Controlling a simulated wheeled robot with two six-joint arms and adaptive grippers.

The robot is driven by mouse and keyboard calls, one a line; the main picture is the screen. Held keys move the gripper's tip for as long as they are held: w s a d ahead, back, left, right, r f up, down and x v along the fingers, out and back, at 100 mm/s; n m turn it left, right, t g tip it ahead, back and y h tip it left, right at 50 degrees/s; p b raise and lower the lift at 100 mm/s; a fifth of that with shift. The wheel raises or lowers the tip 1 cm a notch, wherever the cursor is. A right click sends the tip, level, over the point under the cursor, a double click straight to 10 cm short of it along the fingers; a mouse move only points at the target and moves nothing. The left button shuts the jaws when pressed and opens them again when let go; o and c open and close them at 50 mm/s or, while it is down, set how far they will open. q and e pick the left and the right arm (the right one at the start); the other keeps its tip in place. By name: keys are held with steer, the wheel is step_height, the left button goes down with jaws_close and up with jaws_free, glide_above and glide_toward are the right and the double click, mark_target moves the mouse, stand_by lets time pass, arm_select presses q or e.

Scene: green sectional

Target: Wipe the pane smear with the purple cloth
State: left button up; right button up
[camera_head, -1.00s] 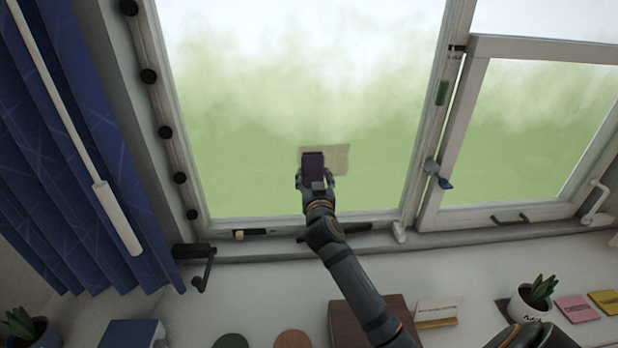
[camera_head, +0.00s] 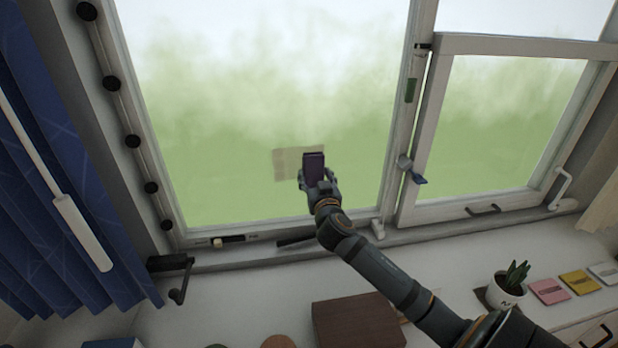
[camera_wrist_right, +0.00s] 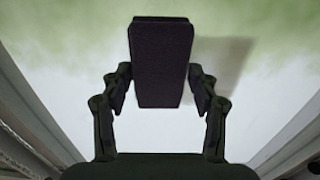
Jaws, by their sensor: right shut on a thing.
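The pane smear (camera_head: 285,166) is a faint brownish rectangular patch low on the large window pane (camera_head: 230,110). The purple cloth (camera_head: 314,166) is a dark upright block shape against the pane, over the right part of the smear. My right gripper (camera_head: 318,180) is shut on the cloth. In the right wrist view the cloth (camera_wrist_right: 161,60) stands between the two fingers, and a greyish patch of smear (camera_wrist_right: 222,62) shows to its right. The smear behind the cloth is hidden. I cannot tell whether the cloth touches the glass. My left gripper is out of view.
A window handle (camera_head: 413,173) is on the frame to the right, and a black crank (camera_head: 178,275) is at the lower left. A blue curtain (camera_head: 50,200) hangs at the left.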

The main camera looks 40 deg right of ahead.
steer(key=shift+s+d+r+p, duration=0.3)
steer(key=shift+d+r+p, duration=0.2)
steer(key=shift+d+r, duration=0.25)
steer(key=shift+w+a+r, duration=0.15)
steer(key=shift+w+a, duration=0.05)
steer(key=shift+a, duration=0.25)
steer(key=shift+w+a+r, duration=0.1)
steer(key=shift+w+a, duration=0.1)
steer(key=shift+a, duration=0.2)
steer(key=shift+w+a+f+b, duration=0.15)
steer(key=shift+a+b, duration=0.15)
steer(key=shift+b, duration=0.1)
steer(key=shift+w+a+b, duration=0.25)
steer(key=shift+w+a, duration=0.25)
steer(key=shift+a, duration=0.55)
steer(key=shift+w+a+b, duration=0.2)
steer(key=shift+w+a, duration=0.35)
steer(key=shift+a, duration=0.5)
steer(key=shift+w+a+b, duration=0.25)
steer(key=shift+w+a, duration=0.25)
steer(key=shift+a, duration=0.55)
